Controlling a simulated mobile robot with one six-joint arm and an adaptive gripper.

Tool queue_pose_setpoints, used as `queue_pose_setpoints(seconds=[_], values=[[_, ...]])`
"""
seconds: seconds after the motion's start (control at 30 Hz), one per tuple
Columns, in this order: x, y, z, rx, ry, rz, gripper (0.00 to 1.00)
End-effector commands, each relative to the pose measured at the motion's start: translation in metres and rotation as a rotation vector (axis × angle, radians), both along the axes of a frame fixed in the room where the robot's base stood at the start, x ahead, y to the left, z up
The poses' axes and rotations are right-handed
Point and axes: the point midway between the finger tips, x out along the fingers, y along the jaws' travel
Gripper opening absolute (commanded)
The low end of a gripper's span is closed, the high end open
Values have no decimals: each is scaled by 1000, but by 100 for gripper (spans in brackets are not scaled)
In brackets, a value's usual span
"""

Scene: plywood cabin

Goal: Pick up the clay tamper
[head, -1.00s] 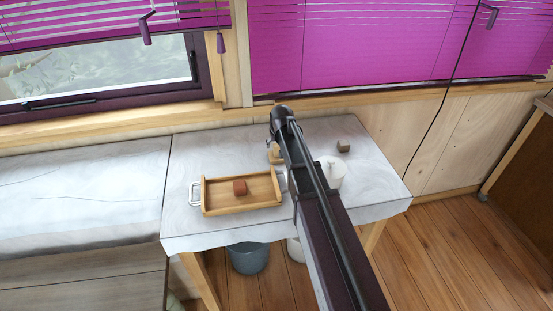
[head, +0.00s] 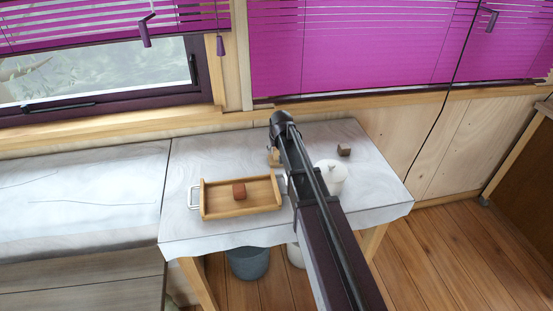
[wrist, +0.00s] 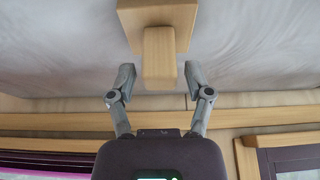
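The clay tamper appears to be the pale wooden piece in the wrist view, a square block with a narrower handle (wrist: 158,55). In the head view a small part of the wooden tamper (head: 273,157) shows on the table, mostly hidden behind my arm. My gripper (wrist: 160,74) is open and empty. Its two grey fingers stand to the left and right of the handle in the wrist view, with a visible gap on each side. In the head view my arm hides the fingers.
A grey bucket (head: 248,263) is under the table.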

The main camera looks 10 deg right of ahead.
Motion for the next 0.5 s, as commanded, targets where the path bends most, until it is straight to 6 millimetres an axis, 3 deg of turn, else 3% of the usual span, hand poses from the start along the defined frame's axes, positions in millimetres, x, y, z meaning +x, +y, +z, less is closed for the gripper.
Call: queue_pose_setpoints(seconds=[0.03, 0.13, 0.17, 0.5], values=[[0, 0, 0, 0, 0, 0, 35], [0, 0, 0, 0, 0, 0, 6], [0, 0, 0, 0, 0, 0, 0], [0, 0, 0, 0, 0, 0, 0]])
